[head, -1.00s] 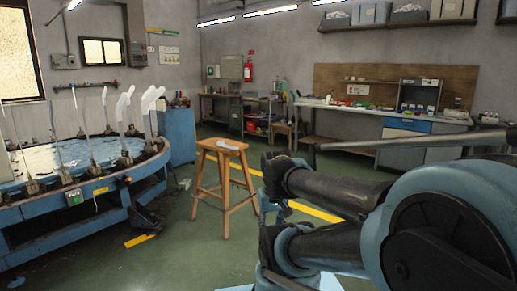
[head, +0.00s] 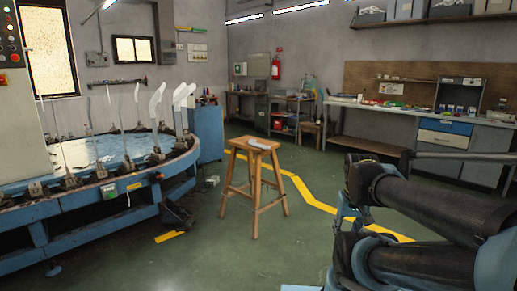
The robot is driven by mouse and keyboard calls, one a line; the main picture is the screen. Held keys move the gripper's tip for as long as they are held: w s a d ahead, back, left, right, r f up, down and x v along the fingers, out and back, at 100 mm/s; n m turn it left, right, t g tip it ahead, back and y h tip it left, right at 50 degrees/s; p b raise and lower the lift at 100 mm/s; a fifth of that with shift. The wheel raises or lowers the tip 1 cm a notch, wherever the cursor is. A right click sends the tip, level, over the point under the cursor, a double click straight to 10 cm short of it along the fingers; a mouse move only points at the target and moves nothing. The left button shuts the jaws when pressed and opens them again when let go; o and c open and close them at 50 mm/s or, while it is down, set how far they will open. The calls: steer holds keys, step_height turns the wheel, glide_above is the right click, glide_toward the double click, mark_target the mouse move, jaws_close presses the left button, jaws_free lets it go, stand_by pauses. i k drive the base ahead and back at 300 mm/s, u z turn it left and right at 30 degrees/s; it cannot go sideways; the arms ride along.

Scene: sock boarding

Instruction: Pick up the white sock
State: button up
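A small, flat white thing, seemingly the white sock (head: 264,144), lies on the seat of a wooden stool (head: 240,144) near the middle of the head view. It is too small to make out its exact shape. My arm (head: 430,215) reaches in from the right edge, its dark links well to the right of the stool and apart from it. No gripper fingers can be made out in this view.
A round blue machine (head: 90,200) with several upright white sock forms (head: 157,103) stands at the left. A blue cabinet (head: 208,133) is behind it. A workbench (head: 410,113) lines the back right. Green floor (head: 230,255) in front of the stool is clear.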

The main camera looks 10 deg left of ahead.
mark_target(253, 142)
steer(key=z, duration=0.05)
steer(key=i, duration=1)
steer(key=u, duration=0.05)
